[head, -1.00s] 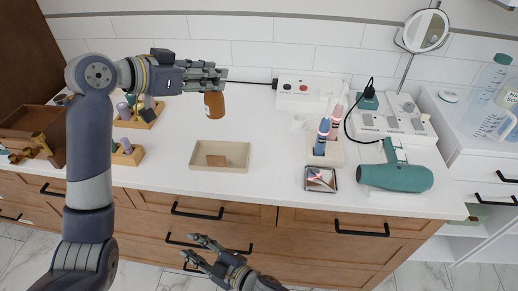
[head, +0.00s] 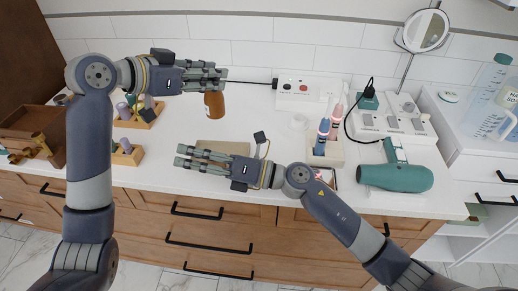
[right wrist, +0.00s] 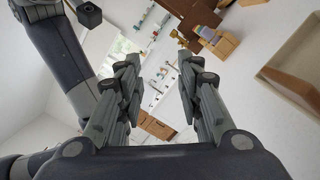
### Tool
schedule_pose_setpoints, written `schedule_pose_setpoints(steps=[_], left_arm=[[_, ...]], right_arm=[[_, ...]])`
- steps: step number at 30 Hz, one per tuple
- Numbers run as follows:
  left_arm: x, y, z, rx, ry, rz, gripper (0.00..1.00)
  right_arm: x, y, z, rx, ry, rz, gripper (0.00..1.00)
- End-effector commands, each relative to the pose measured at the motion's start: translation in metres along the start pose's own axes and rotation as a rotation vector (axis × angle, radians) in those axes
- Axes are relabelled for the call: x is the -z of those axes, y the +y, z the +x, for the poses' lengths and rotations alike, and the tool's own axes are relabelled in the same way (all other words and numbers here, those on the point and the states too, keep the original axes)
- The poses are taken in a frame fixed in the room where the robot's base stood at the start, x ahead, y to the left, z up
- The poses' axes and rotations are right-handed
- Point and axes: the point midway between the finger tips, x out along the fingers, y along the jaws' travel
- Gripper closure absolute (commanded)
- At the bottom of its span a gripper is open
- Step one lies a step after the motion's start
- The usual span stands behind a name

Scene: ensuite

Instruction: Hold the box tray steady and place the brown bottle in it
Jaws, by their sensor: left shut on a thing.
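The brown bottle (head: 214,104) hangs below my left gripper (head: 222,78), which is shut on it above the counter, behind the box tray. The beige box tray (head: 224,147) lies on the counter near its front edge. My right gripper (head: 182,158) covers much of the tray in the head view; whether they touch is unclear. In the right wrist view my right gripper (right wrist: 160,76) is open, with nothing between its fingers. The tray's wall (right wrist: 290,82) shows at the right of that view, beside the fingers.
Wooden holders with small items (head: 126,154) and a brown wooden box (head: 32,128) stand at the left. A toothbrush holder (head: 326,153), a teal hair dryer (head: 394,177) and a white socket box (head: 300,92) stand to the right.

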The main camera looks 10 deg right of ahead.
Motion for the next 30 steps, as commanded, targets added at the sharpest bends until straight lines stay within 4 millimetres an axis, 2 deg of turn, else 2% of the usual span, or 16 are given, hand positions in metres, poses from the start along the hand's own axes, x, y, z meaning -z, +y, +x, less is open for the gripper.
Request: schedule_pose_setpoints(steps=[1,6,12,15,20,23,30], left_arm=[[0.001,0.000,-0.001,0.001,0.003,0.001,1.00],[0.001,0.000,-0.001,0.001,0.003,0.001,1.00],[0.001,0.000,-0.001,0.001,0.003,0.001,1.00],[0.001,0.000,-0.001,0.001,0.003,0.001,1.00],[0.001,0.000,-0.001,0.001,0.003,0.001,1.00],[0.001,0.000,-0.001,0.001,0.003,0.001,1.00],[0.001,0.000,-0.001,0.001,0.003,0.001,1.00]], right_arm=[[-0.010,-0.010,-0.016,0.031,0.056,-0.141,0.67],[-0.032,-0.038,-0.069,0.102,0.262,-0.555,0.67],[-0.051,-0.056,-0.118,0.143,0.452,-0.826,0.67],[-0.054,-0.059,-0.131,0.150,0.502,-0.876,0.67],[-0.053,-0.062,-0.132,0.153,0.529,-0.898,0.67],[-0.048,-0.066,-0.121,0.150,0.528,-0.897,0.67],[-0.030,-0.081,-0.080,0.149,0.526,-0.895,0.67]])
